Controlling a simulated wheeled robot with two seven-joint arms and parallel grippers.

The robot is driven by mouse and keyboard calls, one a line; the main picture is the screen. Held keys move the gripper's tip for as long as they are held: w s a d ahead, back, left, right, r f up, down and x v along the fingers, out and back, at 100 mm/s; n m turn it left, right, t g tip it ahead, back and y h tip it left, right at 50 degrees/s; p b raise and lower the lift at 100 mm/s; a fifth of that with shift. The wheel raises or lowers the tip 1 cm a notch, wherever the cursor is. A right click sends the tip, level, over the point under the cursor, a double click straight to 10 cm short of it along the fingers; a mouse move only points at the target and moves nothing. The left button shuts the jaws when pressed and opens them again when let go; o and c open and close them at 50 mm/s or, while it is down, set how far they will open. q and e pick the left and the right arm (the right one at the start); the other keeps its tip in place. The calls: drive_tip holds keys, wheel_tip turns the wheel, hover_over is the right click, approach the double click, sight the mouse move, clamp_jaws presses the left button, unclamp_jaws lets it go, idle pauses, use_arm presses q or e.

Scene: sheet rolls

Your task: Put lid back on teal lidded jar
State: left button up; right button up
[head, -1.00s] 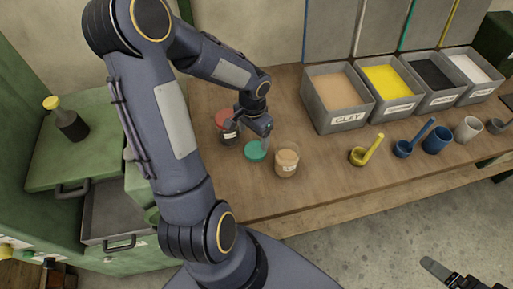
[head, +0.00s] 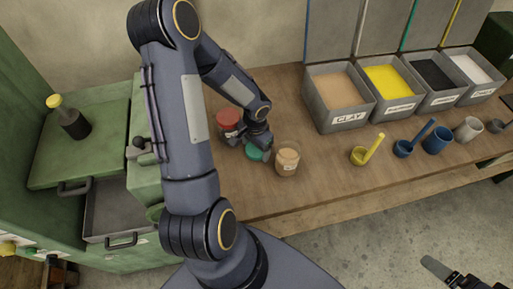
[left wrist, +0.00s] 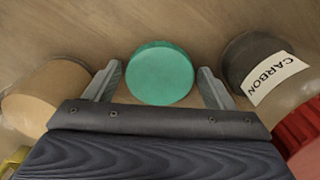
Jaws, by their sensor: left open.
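The teal lid (head: 254,154) lies on the wooden table, partly hidden by my left gripper in the head view. The open clear jar (head: 287,160) with tan contents and a small label stands just right of it, without a lid. My left gripper (head: 259,150) is open, low over the lid. In the left wrist view the lid (left wrist: 160,74) sits between the two spread fingers, with a gap on each side, and the tan jar (left wrist: 45,97) is at the left. My right gripper (head: 450,273) is at the bottom right corner, partly cut off; its jaw state is unclear.
Grey bins, including a CLAY bin (head: 337,107), stand at the back right. A yellow scoop (head: 361,154) and several cups lie farther right.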

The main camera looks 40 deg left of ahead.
sight(255, 149)
use_arm(q)
drive_tip(key=c, duration=0.7)
wheel_tip(255, 149, up, 10)
drive_tip(key=shift+c, duration=0.2)
idle(0.3)
